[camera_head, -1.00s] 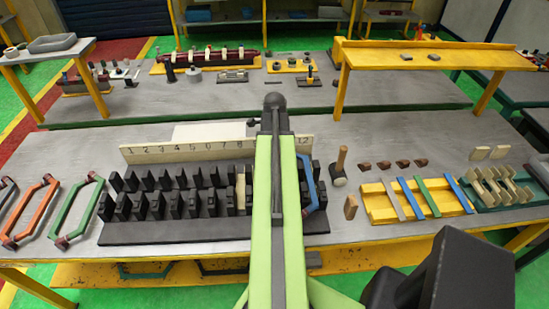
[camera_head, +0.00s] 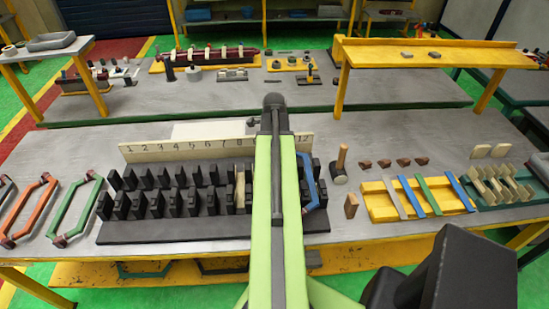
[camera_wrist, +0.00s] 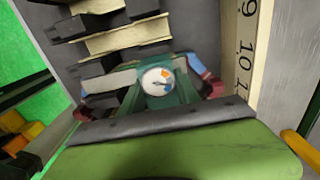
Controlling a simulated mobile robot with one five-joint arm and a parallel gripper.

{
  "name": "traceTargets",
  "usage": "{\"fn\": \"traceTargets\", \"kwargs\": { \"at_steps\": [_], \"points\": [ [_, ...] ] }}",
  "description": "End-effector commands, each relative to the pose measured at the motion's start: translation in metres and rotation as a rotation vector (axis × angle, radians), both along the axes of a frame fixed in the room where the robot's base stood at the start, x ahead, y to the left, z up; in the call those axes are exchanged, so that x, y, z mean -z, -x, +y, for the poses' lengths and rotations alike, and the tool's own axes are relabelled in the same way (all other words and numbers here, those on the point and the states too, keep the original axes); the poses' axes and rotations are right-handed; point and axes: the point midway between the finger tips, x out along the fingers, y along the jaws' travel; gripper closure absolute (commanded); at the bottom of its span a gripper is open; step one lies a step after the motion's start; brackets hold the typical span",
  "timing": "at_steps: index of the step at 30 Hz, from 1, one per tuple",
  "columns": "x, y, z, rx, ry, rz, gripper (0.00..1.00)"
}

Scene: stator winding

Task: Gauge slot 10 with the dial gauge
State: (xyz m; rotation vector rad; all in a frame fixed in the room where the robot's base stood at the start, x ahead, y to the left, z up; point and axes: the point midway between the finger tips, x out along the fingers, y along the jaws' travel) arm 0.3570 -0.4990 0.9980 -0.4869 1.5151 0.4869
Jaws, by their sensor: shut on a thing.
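The dial gauge (camera_wrist: 158,81) has a round white face with orange and blue marks and a green body. My gripper (camera_wrist: 158,108) is shut on it, close over the stator block; its fingertips are mostly hidden. The black slotted stator (camera_head: 170,232) stands on the near table. In the head view my green arm hides the gauge and slots around 9 to 11. I cannot tell whether the gauge tip touches a slot.
A blue coil (camera_head: 311,183) sits at the stator's right end. Green (camera_head: 76,212) and orange (camera_head: 30,212) coils lie left. A mallet (camera_head: 340,165), a yellow tray (camera_head: 375,205) with coloured strips and a green rack (camera_head: 505,190) stand right. Cream pieces (camera_wrist: 125,40) fill some slots.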

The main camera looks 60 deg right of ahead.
Motion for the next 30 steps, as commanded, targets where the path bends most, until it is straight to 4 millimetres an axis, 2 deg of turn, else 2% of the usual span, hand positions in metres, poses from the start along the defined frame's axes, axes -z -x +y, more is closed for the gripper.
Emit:
{"fn": "traceTargets", "kwargs": {
  "at_steps": [4,5,10,22,26,30],
  "points": [
    [0.002,0.000,0.000,0.000,0.000,0.000,1.00],
    [0.001,0.000,0.000,0.000,0.000,0.000,0.58],
    [0.001,0.000,0.000,0.000,0.000,0.000,0.37],
    [-0.004,0.000,0.000,0.000,0.000,0.000,0.37],
    [-0.020,0.000,0.000,0.000,0.000,0.000,0.37],
    [-0.049,0.000,0.000,0.000,0.000,0.000,0.37]
  ]
}}
